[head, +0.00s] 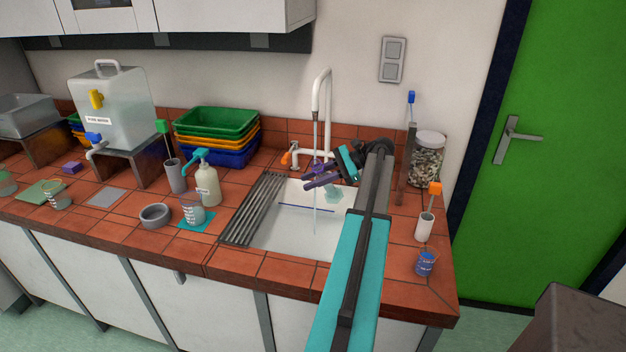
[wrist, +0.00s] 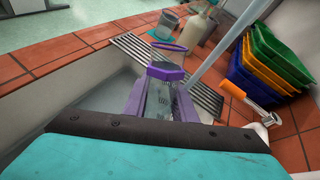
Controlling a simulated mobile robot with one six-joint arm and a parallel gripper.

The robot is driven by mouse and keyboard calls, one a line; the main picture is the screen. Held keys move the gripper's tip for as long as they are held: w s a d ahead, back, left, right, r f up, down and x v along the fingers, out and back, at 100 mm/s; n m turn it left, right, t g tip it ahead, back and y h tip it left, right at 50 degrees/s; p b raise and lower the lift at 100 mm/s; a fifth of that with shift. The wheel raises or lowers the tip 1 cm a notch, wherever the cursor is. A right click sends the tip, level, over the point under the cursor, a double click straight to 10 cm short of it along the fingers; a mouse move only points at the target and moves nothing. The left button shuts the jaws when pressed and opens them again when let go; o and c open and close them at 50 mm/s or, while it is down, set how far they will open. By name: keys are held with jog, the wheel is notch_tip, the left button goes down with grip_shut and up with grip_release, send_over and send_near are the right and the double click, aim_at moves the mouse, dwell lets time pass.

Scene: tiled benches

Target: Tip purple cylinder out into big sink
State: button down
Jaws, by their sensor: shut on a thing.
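My gripper (head: 325,177) is over the big sink (head: 285,235), near the tap. In the wrist view my gripper (wrist: 161,100) is shut on the purple cylinder (wrist: 165,72), a clear vessel with printed marks and a purple band. A purple ring (wrist: 168,47) shows just beyond the band; I cannot tell whether it joins the cylinder. The head view shows the cylinder only small and partly behind the gripper, so its exact tilt and contents are unclear. The white sink basin lies below.
A white tap (head: 320,85) stands behind the sink, with a thin stream below its spout. A metal drain rack (head: 252,210) lies along the sink's left side. A soap bottle (head: 208,185) and beaker (head: 193,212) stand left. A white cup (head: 424,226) and blue pot (head: 426,264) stand right.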

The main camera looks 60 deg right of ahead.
jog(key=shift+s+d+f+h+b, duration=0.1)
jog(key=shift+d+f+h+b, duration=0.2)
jog(key=shift+b, duration=0.95)
jog(key=shift+f+g, duration=0.2)
jog(key=shift+g, duration=0.1)
jog(key=shift+b, duration=0.5)
jog(key=shift+s+d+f+n+h+b, duration=0.1)
jog(key=shift+d+f+n+h+b, duration=0.15)
jog(key=shift+h+b, duration=0.4)
jog(key=shift+b, duration=0.35)
jog(key=shift+f+g, duration=0.1)
jog(key=shift+g, duration=0.2)
